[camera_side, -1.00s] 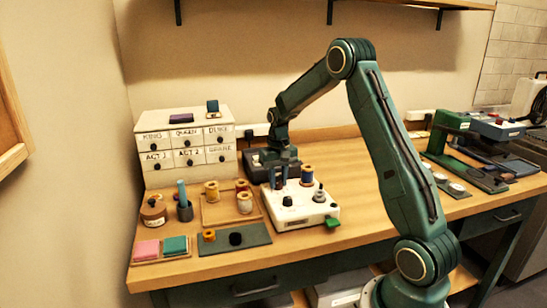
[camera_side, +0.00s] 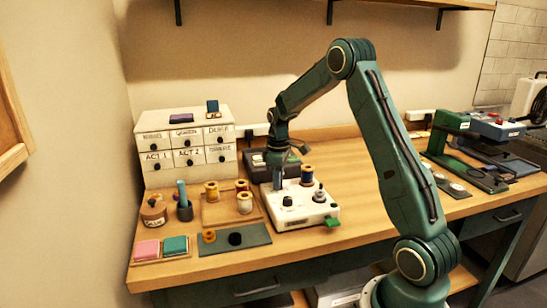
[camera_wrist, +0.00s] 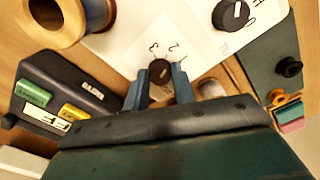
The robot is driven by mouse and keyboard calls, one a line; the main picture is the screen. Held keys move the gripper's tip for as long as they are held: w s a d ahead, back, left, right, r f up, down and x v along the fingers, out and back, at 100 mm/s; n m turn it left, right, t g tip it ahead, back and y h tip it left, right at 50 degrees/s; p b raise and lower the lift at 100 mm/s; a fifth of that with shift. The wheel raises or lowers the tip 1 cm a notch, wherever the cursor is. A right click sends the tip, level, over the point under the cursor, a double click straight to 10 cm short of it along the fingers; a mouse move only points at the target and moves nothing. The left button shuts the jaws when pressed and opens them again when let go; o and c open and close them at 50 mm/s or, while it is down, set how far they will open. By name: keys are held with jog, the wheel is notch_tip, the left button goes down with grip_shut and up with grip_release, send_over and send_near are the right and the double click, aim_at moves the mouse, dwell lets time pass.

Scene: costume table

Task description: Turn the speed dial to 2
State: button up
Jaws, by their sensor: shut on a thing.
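The speed dial (camera_wrist: 160,72) is a small dark round knob with a pale mark on the white machine top (camera_wrist: 140,22). A 2 and a 3 are printed beside it. I cannot tell exactly which number the mark points at. My gripper (camera_wrist: 159,84) has one blue-grey finger on each side of the dial and is shut on it. In the side view, my gripper (camera_side: 279,186) is down at the back left of the white machine (camera_side: 312,213), and the dial is hidden there.
A second black knob (camera_side: 287,201) and a thread spool (camera_side: 307,174) are on the machine close to my gripper. A dark box (camera_wrist: 75,90) with green and yellow parts stands behind. A wooden tray (camera_side: 217,221) with spools lies left.

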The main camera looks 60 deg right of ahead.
jog(key=shift+r+n, duration=0.1)
jog(key=shift+n, duration=0.5)
jog(key=o, duration=1)
notch_tip(320, 180, up, 14)
dwell(0.4)
